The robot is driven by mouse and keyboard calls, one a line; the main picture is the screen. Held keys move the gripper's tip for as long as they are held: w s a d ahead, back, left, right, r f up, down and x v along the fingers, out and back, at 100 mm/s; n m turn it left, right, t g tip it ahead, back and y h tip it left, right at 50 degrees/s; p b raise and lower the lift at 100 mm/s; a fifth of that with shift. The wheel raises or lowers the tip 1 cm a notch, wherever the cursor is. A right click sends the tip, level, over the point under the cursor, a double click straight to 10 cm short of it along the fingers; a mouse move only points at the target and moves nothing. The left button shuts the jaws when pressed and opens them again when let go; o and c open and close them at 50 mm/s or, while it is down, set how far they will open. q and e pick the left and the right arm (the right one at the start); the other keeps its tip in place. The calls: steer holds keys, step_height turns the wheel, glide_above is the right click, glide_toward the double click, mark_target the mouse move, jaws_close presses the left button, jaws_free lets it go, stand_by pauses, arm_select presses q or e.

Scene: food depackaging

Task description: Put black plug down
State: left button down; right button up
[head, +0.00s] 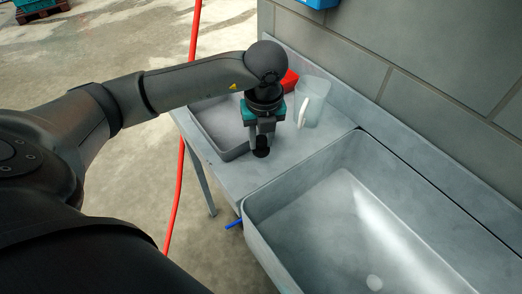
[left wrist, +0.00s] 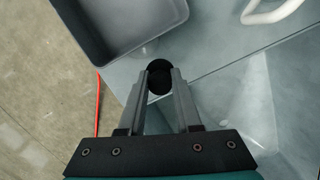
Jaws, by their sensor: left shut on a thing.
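The black plug (head: 262,152) is between the fingertips of my left gripper (head: 259,141), which points down over the metal counter, between the grey tray and the sink. In the left wrist view, my left gripper (left wrist: 163,88) is shut on the round black plug (left wrist: 160,66). The plug is at or just above the counter surface; I cannot tell whether it touches. My right gripper does not show in either view.
A grey tray (head: 205,133) lies on the counter (head: 236,178) left of the gripper. A clear pitcher (head: 312,98) with a white handle and a red object (head: 290,80) stand behind. The large sink (head: 345,200) is at right. A red hose (head: 178,180) hangs at left.

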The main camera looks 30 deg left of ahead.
mark_target(261, 149)
arm_select(q)
steer(key=shift+f, duration=2.2)
steer(key=shift+f+b, duration=0.25)
steer(key=shift+b, duration=0.1)
steer(key=c, duration=0.6)
jaws_free()
steer(key=shift+r, duration=0.1)
steer(key=shift+r, duration=0.1)
steer(key=shift+r+p, duration=0.25)
steer(key=shift+p, duration=0.05)
step_height(261, 149, up, 12)
steer(key=s+d, duration=0.1)
steer(key=shift+s+d+f+p, duration=0.15)
steer(key=shift+f+p, duration=0.1)
steer(key=shift+p, duration=0.2)
